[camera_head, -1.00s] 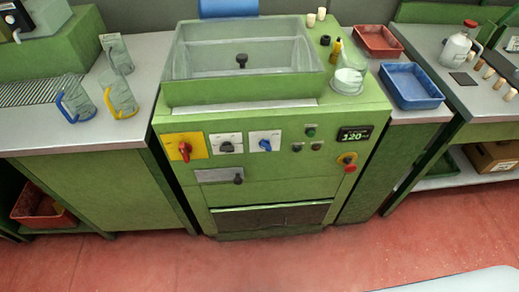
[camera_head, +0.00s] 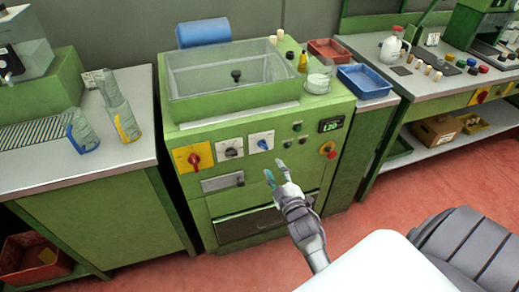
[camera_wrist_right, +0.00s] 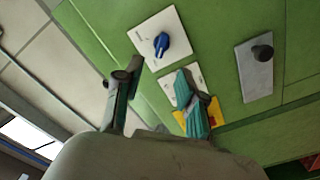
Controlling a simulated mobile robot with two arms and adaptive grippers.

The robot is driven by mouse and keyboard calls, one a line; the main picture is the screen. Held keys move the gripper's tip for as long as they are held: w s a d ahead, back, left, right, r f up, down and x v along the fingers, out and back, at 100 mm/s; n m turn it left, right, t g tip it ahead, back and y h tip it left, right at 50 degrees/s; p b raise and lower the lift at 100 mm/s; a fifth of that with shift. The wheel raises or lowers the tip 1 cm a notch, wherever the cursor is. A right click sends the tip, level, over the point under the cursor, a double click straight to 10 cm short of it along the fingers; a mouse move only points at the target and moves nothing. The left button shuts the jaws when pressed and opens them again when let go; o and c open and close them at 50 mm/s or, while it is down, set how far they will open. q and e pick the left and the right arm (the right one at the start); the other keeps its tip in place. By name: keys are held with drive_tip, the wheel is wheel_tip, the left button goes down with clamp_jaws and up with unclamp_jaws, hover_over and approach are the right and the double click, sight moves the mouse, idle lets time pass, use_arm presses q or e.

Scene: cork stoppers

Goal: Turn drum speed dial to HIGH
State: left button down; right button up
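Two dials on white plates sit on the green machine's front panel: one with a black knob (camera_head: 231,152) and one with a blue knob (camera_head: 262,144). Their labels are too small to read, so I cannot tell which is the drum speed dial. The blue knob also shows in the right wrist view (camera_wrist_right: 161,44). My right gripper (camera_head: 274,168) is open and empty, in front of the panel and below the blue knob in the head view. In the wrist view its teal-padded finger (camera_wrist_right: 195,105) partly hides the other white plate. My left gripper is out of view.
A red knob on a yellow plate (camera_head: 193,158) is left of the dials. Small buttons (camera_head: 297,127), a digital display (camera_head: 331,125) and a red stop button (camera_head: 328,150) are right of them. A grey plate with a dark knob (camera_head: 222,182) is below.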

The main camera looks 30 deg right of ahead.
sight(263, 147)
drive_tip(key=x, duration=0.9)
drive_tip(key=shift+w+a, duration=0.1)
drive_tip(key=shift+w, duration=0.6)
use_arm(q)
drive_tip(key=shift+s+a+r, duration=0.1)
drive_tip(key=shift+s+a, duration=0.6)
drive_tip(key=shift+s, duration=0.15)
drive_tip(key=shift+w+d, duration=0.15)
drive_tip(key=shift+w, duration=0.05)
use_arm(e)
clamp_jaws()
